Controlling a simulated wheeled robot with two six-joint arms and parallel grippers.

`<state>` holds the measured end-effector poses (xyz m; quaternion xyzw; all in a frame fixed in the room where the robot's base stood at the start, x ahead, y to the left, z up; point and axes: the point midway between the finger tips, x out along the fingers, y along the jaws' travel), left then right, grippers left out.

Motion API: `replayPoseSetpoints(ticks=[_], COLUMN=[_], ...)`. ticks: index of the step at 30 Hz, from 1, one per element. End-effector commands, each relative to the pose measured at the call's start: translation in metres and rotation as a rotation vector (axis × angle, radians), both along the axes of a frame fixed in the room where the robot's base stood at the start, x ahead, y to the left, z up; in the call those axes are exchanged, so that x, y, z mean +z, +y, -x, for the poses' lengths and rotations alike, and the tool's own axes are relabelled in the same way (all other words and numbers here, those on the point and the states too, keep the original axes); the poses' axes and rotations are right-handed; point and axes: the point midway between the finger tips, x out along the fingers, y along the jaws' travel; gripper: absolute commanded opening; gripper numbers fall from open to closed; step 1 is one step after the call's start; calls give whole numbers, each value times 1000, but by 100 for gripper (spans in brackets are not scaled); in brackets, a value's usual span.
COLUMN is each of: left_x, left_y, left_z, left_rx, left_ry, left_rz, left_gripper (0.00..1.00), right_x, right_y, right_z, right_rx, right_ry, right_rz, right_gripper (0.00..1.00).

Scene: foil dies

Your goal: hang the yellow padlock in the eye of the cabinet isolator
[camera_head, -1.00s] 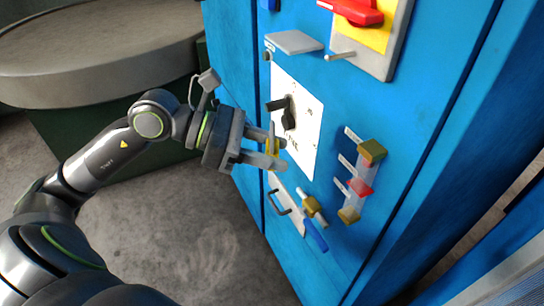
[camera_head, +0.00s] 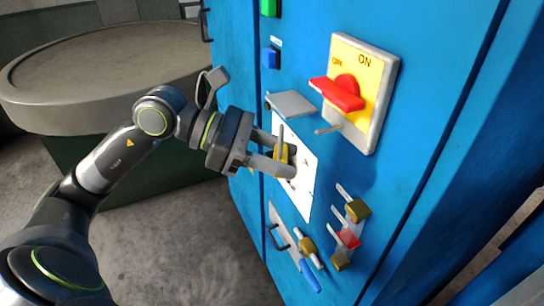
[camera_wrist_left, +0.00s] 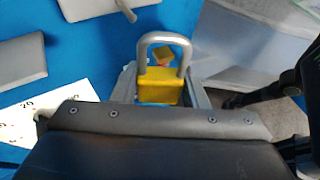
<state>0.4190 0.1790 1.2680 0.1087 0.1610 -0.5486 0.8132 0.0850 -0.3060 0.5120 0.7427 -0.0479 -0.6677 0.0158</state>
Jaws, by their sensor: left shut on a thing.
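The yellow padlock (camera_head: 282,153) is between the fingers of my left gripper (camera_head: 284,160), which is shut on it in front of the cabinet. In the left wrist view the padlock (camera_wrist_left: 160,90) is upright, its grey shackle closed and pointing up, clear of the fingers. The cabinet isolator (camera_head: 375,105) is above and right of the gripper, a yellow plate on a grey backing with a red handle (camera_head: 338,94) and the marks ON and OFF. A small grey peg (camera_head: 328,130) sticks out at its lower left; its eye is not discernible. The padlock is apart from it. My right gripper is not in view.
A grey flap or shelf (camera_head: 291,103) juts out left of the isolator, above the gripper. A white dial plate (camera_head: 305,190) is behind the gripper. A rack with yellow and red padlocks (camera_head: 348,238) hangs lower right. A round grey table (camera_head: 100,80) stands left.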

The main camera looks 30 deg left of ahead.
Motion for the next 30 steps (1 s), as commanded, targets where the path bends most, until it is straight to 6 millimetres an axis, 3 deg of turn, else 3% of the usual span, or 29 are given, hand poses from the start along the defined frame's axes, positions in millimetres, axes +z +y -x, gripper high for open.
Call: replayPoseSetpoints(ticks=[30], left_x=[-4], left_y=[-38], left_z=[-49], left_rx=[0], left_ry=[-1], left_rz=[3], left_gripper=[15], right_x=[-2], right_y=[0], right_z=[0], right_rx=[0], right_ry=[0], right_rz=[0], right_gripper=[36])
